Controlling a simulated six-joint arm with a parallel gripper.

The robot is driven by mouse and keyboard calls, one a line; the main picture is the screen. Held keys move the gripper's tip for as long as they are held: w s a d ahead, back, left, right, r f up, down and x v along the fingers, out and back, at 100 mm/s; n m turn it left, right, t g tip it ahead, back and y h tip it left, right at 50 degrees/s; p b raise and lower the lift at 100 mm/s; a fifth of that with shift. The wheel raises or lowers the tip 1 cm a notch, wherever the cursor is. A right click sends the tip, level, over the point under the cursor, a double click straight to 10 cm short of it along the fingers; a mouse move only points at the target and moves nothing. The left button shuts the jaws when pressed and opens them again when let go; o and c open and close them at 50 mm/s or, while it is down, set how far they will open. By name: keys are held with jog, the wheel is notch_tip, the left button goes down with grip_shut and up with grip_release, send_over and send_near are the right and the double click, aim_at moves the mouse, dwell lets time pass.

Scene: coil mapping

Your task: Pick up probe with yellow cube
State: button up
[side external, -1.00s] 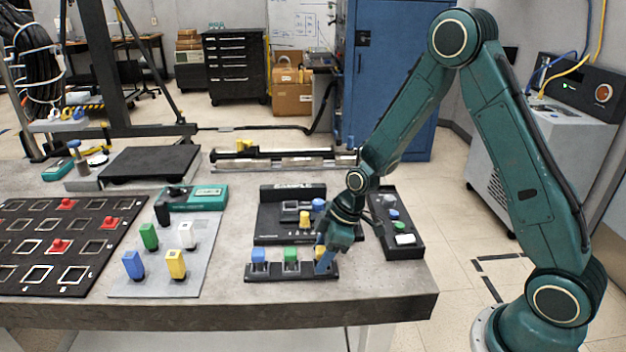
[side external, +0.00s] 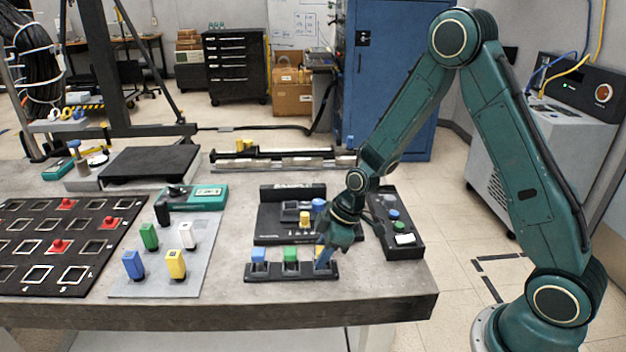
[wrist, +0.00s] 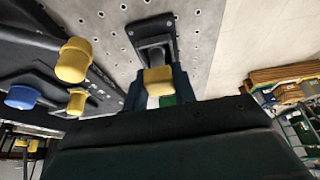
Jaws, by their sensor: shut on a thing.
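A dark probe rack (side external: 290,279) lies near the table's front edge. It holds a probe with a blue cube (side external: 258,256) at left and a probe with a green cube (side external: 291,255) in the middle. The probe with the yellow cube (side external: 320,253) is at the right end, mostly hidden by my gripper (side external: 326,260). In the wrist view the yellow cube (wrist: 158,76) sits between the blue fingers of my gripper (wrist: 158,86), which are shut on it. I cannot tell whether the probe's lower end is in the rack.
A black fixture (side external: 275,232) with yellow and blue knobs stands just behind the rack. At left is a grey plate (side external: 200,275) with several coloured blocks. Bare table lies in front of the rack.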

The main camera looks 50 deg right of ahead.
jog(key=shift+r, duration=0.2)
notch_tip(320, 180, up, 20)
jog(key=shift+f, duration=0.15)
dwell(0.6)
dwell(0.5)
